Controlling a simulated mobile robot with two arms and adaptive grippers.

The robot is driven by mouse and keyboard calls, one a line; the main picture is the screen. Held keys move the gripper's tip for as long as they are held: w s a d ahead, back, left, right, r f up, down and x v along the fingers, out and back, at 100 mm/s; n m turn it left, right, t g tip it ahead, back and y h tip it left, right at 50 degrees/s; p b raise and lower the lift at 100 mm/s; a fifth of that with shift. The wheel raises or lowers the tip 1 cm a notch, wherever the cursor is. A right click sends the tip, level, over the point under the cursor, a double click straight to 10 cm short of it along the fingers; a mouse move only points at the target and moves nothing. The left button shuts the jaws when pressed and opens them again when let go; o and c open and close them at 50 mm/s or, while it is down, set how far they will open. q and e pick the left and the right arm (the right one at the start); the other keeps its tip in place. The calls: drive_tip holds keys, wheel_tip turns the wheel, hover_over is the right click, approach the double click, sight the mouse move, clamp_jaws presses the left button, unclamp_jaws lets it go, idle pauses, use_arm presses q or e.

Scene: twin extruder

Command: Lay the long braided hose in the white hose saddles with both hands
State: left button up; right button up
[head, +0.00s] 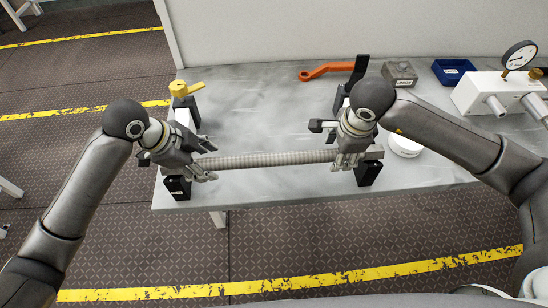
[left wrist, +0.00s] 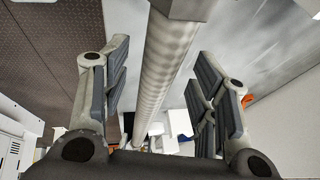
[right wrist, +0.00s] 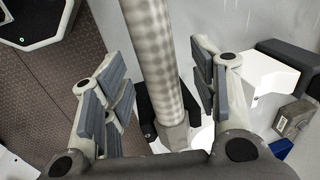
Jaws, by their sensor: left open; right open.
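The grey braided hose (head: 270,159) runs left to right along the front of the bench, with a hex end fitting (right wrist: 175,135) in the right wrist view and another (left wrist: 185,8) in the left wrist view. My left gripper (head: 207,160) is open near its left end; the hose passes between the spread fingers. My right gripper (head: 350,164) is open near its right end, with the hose between its fingers. Black stands (head: 177,187) (head: 368,174) are at both ends. A white block (right wrist: 262,72) shows beside the right gripper. Whether the hose is seated in the saddles is hidden.
Behind are a yellow handle (head: 186,88), an orange wrench (head: 326,70), a grey box (head: 400,73) and a blue bin (head: 452,70). A white block with a gauge (head: 519,55) stands at right. A white round part (head: 404,146) sits near my right gripper. Mid-bench is clear.

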use_arm(q)
drive_tip(key=shift+w+d+f, duration=0.1)
drive_tip(key=shift+d+f, duration=0.15)
drive_tip(key=shift+f, duration=0.15)
use_arm(e)
drive_tip(key=shift+w+f, duration=0.1)
drive_tip(key=shift+f, duration=0.4)
use_arm(q)
drive_tip(key=shift+a, duration=0.1)
clamp_jaws()
use_arm(e)
clamp_jaws()
drive_tip(key=shift+r, duration=0.1)
